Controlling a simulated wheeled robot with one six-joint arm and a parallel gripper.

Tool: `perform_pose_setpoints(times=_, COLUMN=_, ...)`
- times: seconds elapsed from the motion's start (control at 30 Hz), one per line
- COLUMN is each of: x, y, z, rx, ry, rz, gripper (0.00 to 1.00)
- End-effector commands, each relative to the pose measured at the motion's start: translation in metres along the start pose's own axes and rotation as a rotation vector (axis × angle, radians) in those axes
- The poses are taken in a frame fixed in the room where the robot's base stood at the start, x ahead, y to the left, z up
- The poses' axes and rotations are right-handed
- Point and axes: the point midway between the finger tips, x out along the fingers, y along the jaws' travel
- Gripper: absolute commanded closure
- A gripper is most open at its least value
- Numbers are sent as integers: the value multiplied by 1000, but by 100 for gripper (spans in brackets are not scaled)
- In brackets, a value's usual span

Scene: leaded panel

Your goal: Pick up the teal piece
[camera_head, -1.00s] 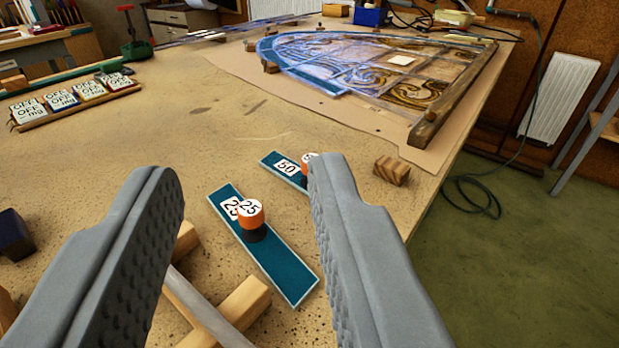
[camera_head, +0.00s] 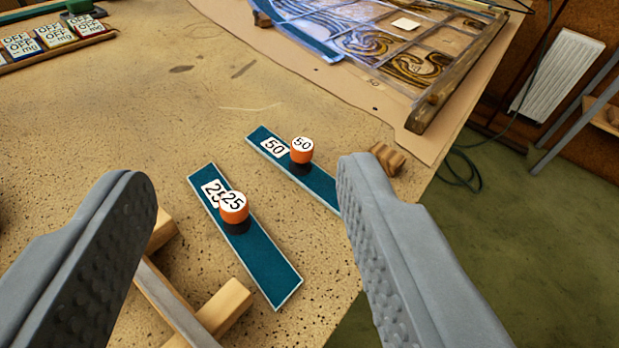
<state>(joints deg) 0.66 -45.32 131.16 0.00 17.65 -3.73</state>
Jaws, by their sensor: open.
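Two flat teal strips lie on the workbench. The nearer teal piece (camera_head: 262,262) has a white "25" label and an orange-and-black knob (camera_head: 234,206) marked 25 on it. The farther teal piece (camera_head: 318,183) has a "50" label and an orange-and-black knob (camera_head: 301,150) marked 50. Its near end is hidden behind my right finger. My gripper (camera_head: 248,190) is open and empty, its grey ridged fingers wide apart. In the picture, the 25 piece lies between the fingers, and neither finger visibly touches it.
Wooden blocks with a metal bar (camera_head: 170,300) lie just left of the 25 piece. A small notched wood block (camera_head: 387,160) sits near the bench's right edge. The leaded panel (camera_head: 372,45) lies at the back on brown paper. Bare bench (camera_head: 120,120) is clear at left.

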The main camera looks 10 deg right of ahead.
Motion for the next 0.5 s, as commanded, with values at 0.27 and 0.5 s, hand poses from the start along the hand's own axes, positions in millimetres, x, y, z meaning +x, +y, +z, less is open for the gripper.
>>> perform_pose_setpoints(times=0.27, x=58, y=9, z=-19, rx=-90, ry=-282, rz=-15, gripper=47)
perform_pose_setpoints(times=0.5, x=101, y=17, z=-29, rx=-162, ry=-519, rz=-51, gripper=47)
